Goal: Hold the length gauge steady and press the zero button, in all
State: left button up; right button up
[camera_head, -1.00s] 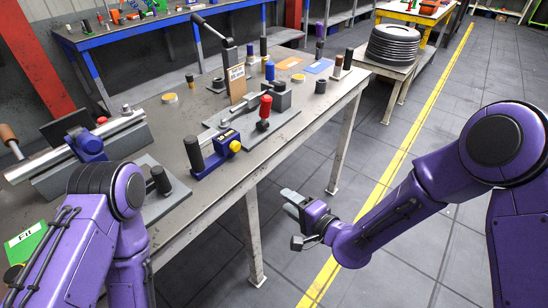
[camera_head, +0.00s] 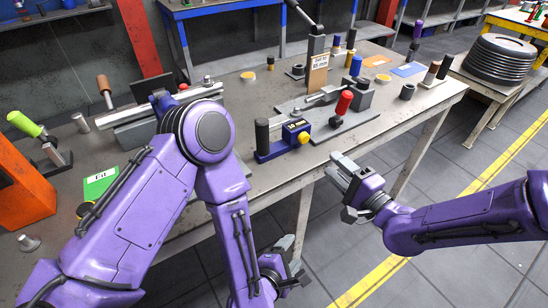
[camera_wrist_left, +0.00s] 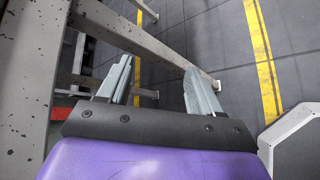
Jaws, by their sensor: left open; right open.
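The length gauge appears to be the blue device (camera_head: 283,142) with a small display and a black upright handle (camera_head: 262,137), standing near the bench's front edge. A round yellow button (camera_head: 303,138) is on its right end; I cannot read a label on it. My left gripper (camera_head: 289,258) is low, in front of and below the bench edge, apart from the gauge. In the left wrist view its two fingers (camera_wrist_left: 157,84) are spread with nothing between them. My right gripper (camera_head: 343,172) is open and empty, just off the bench's front edge, right of and nearer than the gauge.
A red-handled fixture (camera_head: 344,103) stands close behind and right of the gauge. A cardboard-coloured sign (camera_head: 318,74) stands behind. A green card (camera_head: 101,184) and orange block (camera_head: 22,190) are at left. Bench legs and open floor (camera_wrist_left: 215,35) show below the left gripper.

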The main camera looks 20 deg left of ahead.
aim_at(264, 140)
pick_arm(q)
jog(key=w+r+n+t+y, duration=0.35)
jog(key=w+r+n, duration=0.4)
jog(key=r, duration=0.35)
jog(key=w+a+r+n+y, duration=0.1)
jog(key=a+r+n+y, duration=0.1)
jog(key=r+n+y, duration=0.1)
jog(key=w+a+r+n+y, duration=0.1)
jog(key=a+r+n+y, duration=0.2)
jog(key=n, duration=0.3)
jog(key=w+a+r+n+y, duration=0.1)
jog(key=a+r+n+y, duration=0.2)
jog(key=r+n, duration=0.1)
jog(key=shift+w+a+r+n+g+y, duration=0.1)
jog(key=shift+r+n+g+y, duration=0.15)
jog(key=shift+r+n+y, duration=0.15)
jog(key=x, duration=0.9)
jog(key=shift+a, duration=0.1)
jog(key=shift+w+a, duration=0.35)
jog(key=shift+w, duration=0.2)
jog(key=shift+c, duration=0.4)
